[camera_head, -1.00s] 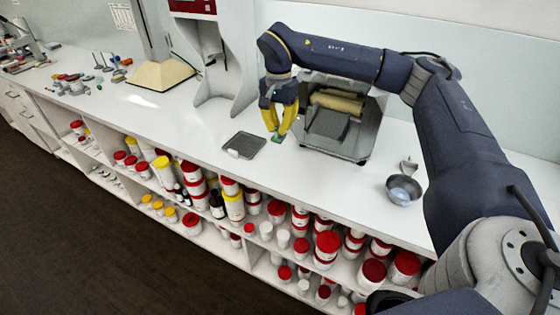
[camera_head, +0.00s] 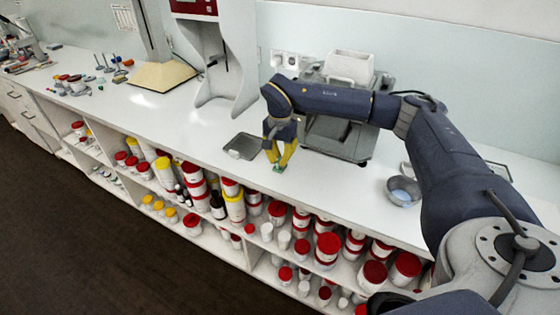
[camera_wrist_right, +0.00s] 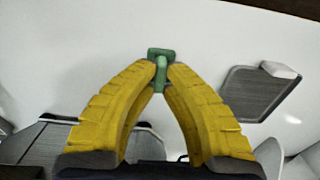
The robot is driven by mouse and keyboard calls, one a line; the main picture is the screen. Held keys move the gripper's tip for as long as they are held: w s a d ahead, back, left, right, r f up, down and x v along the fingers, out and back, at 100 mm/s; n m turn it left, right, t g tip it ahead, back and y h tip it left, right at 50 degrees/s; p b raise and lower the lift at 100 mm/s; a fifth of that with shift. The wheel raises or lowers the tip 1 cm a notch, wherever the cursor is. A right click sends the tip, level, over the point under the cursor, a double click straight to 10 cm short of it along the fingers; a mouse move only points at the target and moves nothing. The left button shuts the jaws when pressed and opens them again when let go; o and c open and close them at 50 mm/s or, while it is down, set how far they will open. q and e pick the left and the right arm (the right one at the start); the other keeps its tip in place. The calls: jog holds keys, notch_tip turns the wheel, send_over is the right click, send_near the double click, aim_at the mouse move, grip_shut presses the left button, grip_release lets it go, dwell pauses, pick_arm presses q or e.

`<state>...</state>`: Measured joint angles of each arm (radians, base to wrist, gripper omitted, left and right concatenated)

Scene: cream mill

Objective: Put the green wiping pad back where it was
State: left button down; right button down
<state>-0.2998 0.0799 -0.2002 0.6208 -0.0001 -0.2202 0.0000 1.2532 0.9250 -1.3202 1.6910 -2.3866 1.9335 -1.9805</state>
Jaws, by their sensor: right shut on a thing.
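The green wiping pad (camera_wrist_right: 160,63) is small, with a raised grip that sits between my right gripper's yellow fingertips. It also shows as a small green spot in the head view (camera_head: 279,169). My right gripper (camera_head: 279,160) is shut on it, at the white counter's front part, between the grey tray and the grey machine. In the right wrist view the fingertips (camera_wrist_right: 163,72) meet at the pad's grip. I cannot tell whether the pad touches the counter. My left gripper is not in view.
A dark grey tray (camera_head: 233,149) with a small white block lies left of the gripper. A metal bowl (camera_head: 403,191) is at the right. The counter's front edge is close, above shelves of jars.

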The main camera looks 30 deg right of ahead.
aim_at(280, 159)
jog(key=shift+f, duration=0.5)
jog(key=shift+f, duration=0.15)
jog(key=c, duration=1.5)
grip_release()
jog(key=shift+c, duration=0.2)
notch_tip(280, 159, up, 12)
